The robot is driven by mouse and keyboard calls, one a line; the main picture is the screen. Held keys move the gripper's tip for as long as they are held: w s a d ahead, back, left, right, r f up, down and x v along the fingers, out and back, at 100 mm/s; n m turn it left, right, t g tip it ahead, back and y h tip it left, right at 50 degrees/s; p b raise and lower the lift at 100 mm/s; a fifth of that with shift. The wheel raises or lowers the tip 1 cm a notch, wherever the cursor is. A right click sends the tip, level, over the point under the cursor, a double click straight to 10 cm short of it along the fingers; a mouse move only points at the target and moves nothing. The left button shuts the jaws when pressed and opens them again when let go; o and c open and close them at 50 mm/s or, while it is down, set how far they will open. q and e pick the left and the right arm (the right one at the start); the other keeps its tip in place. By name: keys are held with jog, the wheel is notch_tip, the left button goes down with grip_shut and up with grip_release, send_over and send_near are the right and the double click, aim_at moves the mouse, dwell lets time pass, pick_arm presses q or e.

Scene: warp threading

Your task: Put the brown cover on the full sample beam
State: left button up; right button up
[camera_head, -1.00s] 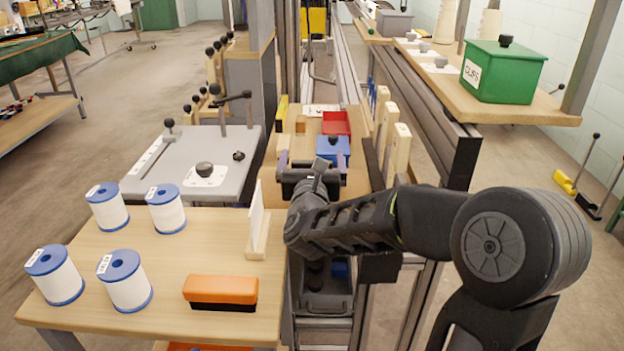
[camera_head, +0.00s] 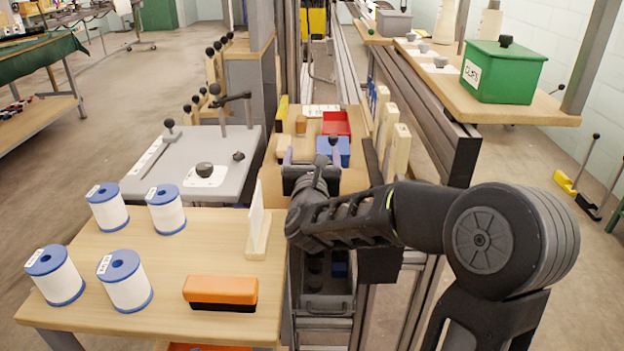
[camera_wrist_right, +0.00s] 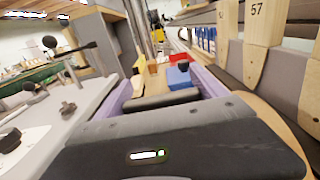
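I cannot pick out the brown cover or the full sample beam for certain. A small orange-brown block (camera_head: 301,124) stands on the wooden bench ahead of my right gripper; it also shows in the right wrist view (camera_wrist_right: 152,66). I cannot tell whether it is a cover. My right gripper (camera_head: 312,154) is above the bench, its two purple fingers spread apart with nothing seen between them. In the right wrist view the fingers (camera_wrist_right: 162,88) point toward a blue box with a dark knob (camera_wrist_right: 178,76), beyond their tips. My left gripper is not in view.
A red bin (camera_head: 337,123) lies behind the blue box (camera_head: 341,147). Numbered wooden posts (camera_head: 399,150) line the right side. A grey table (camera_head: 225,160) with knobs is at left. White spools (camera_head: 124,281) and an orange-black block (camera_head: 220,290) are on the near table. A green box (camera_head: 503,72) sits on the right shelf.

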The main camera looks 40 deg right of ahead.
jog(key=c, duration=1.1)
notch_tip(320, 180, up, 10)
jog(key=shift+r+p, duration=0.1)
jog(key=shift+p, duration=1.1)
jog(key=shift+c, duration=0.2)
